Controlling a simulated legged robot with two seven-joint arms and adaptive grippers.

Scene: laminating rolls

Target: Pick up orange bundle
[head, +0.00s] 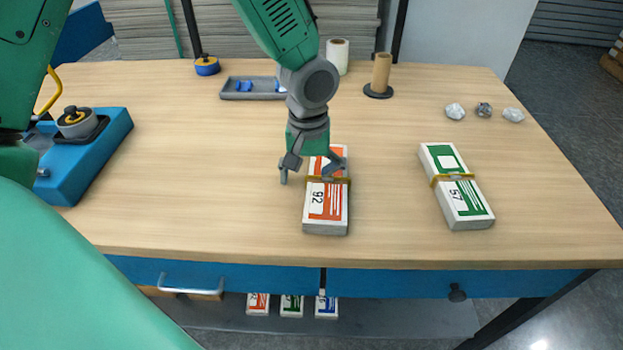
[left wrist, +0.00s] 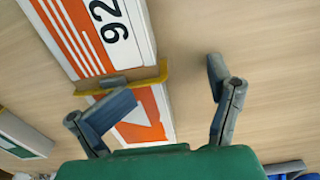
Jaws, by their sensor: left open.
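The orange bundle (head: 326,208) is an orange and white stack marked 92 with a yellowish band around it. It lies flat on the wooden table near the front middle. In the left wrist view the orange bundle (left wrist: 95,35) fills the upper left. My left gripper (head: 312,172) is open over the far half of the bundle. In the left wrist view, one finger of my left gripper (left wrist: 165,85) overlaps the bundle by the band, and the other stands over bare table to its right. Contact cannot be told. My right gripper is not in view.
A green bundle (head: 456,188) marked 57 lies to the right. A grey tray (head: 235,90), rolls (head: 381,75) and crumpled balls (head: 484,110) stand farther back. A blue machine (head: 88,155) is at left. Bare table lies between the bundles.

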